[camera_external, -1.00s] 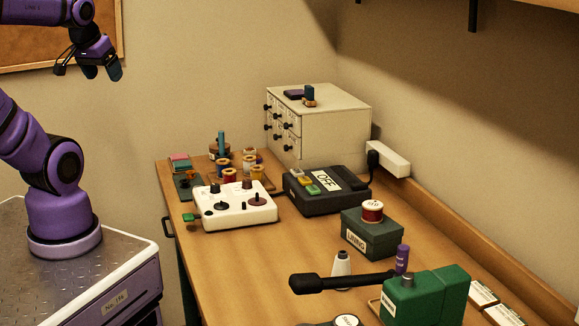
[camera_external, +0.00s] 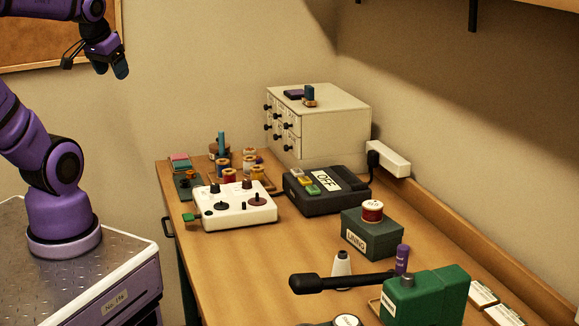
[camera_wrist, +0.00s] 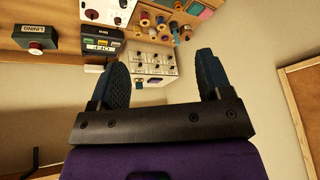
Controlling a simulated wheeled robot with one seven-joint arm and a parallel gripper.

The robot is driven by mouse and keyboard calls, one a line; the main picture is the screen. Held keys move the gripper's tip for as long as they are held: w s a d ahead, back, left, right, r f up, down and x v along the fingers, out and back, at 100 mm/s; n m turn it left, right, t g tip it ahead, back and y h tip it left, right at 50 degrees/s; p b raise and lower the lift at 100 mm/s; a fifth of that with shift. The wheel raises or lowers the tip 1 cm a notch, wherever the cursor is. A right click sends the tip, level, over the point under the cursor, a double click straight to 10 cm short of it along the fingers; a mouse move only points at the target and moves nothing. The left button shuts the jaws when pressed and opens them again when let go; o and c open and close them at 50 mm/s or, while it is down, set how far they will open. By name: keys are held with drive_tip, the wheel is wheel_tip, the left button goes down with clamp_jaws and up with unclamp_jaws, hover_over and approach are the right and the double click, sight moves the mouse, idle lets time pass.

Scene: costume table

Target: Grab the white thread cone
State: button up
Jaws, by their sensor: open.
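The white thread cone (camera_external: 342,268) stands upright on the table, with a dark tip, in the external view. It is left of the green LINING box and behind the black handle of the green press. I cannot make it out in the wrist view. My gripper (camera_external: 110,68) is raised at the upper left of the external view, well away from the cone and above the level of the table. In the wrist view its two fingers (camera_wrist: 163,82) are spread apart with nothing between them.
The green press (camera_external: 430,295) with its long black handle (camera_external: 318,284) stands close to the cone. A white control box (camera_external: 235,206), black OFF unit (camera_external: 325,190) and drawer cabinet (camera_external: 325,125) stand farther back. Bare table lies left of the cone.

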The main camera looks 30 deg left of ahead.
drive_tip(key=w+d+f+m+g, duration=0.1)
drive_tip(key=w+d+f+m, duration=0.1)
drive_tip(key=w+d+m, duration=0.65)
drive_tip(key=w+d+f+m+g, duration=0.1)
drive_tip(key=w+d+m, duration=0.35)
drive_tip(key=d, duration=0.65)
drive_tip(key=m+g, duration=0.3)
drive_tip(key=m, duration=1.4)
hover_over(343, 252)
drive_tip(key=f, duration=2.4)
drive_tip(key=shift+s+f, duration=0.1)
drive_tip(key=shift+s, duration=0.15)
drive_tip(key=shift+s+d+f+m, duration=0.15)
drive_tip(key=shift+f+m, duration=0.05)
drive_tip(key=shift+m, duration=0.1)
wheel_tip(343, 252, down, 5)
drive_tip(key=shift+w+f, duration=0.2)
drive_tip(key=shift+f, duration=1.2)
drive_tip(key=shift+w+f, duration=0.15)
drive_tip(key=shift+f, duration=1.25)
drive_tip(key=c, duration=1)
